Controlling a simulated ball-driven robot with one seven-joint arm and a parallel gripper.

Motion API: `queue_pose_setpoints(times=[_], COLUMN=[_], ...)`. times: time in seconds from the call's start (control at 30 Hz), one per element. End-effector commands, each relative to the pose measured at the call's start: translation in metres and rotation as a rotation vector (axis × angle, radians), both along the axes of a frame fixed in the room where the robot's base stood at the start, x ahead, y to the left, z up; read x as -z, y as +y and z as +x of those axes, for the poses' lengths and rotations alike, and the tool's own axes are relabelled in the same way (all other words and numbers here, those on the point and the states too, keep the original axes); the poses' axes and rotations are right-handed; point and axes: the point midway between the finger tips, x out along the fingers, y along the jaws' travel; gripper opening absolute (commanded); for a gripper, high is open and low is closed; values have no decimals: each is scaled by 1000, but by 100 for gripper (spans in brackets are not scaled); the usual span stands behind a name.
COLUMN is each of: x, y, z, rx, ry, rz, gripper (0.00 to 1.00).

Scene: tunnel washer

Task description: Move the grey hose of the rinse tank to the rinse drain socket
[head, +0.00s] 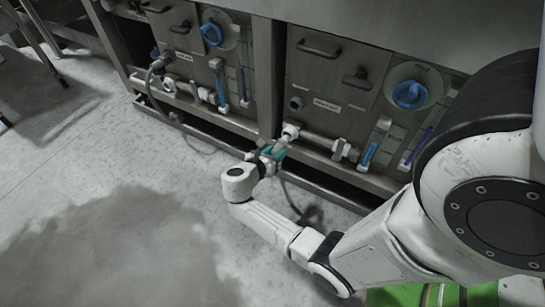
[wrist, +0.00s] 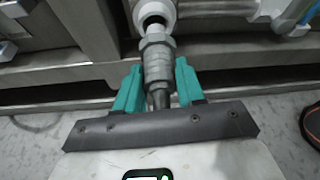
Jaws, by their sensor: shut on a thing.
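My gripper (head: 271,153) has teal fingers closed around the grey metal coupling of a hose, low in front of the right-hand panel (head: 330,85). In the wrist view the fingers (wrist: 158,92) flank the coupling (wrist: 158,60). The coupling's front end is at the white drain socket (wrist: 154,14), whose dark opening shows just beyond it. I cannot tell whether they are joined. The white socket (head: 290,131) also shows in the head view, on the end of a white pipe. The hose (head: 286,190) hangs down from the gripper. The panel's label is too small to read.
A dark round port (head: 296,103) above the socket is empty. The left panel has its own hose (head: 159,64) on a port. Blue valve knobs (head: 409,94) stick out of the panels. A steel ledge (head: 340,180) runs below.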

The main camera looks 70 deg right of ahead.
Motion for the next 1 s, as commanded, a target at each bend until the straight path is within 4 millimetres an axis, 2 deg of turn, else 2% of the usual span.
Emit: queue_pose_setpoints(times=[0.57, 1.0], x=[-1, -1], y=[-1, -18], z=[0, -5], rx=[-1, 0], ry=[0, 1], rz=[0, 0], gripper=[0, 0])
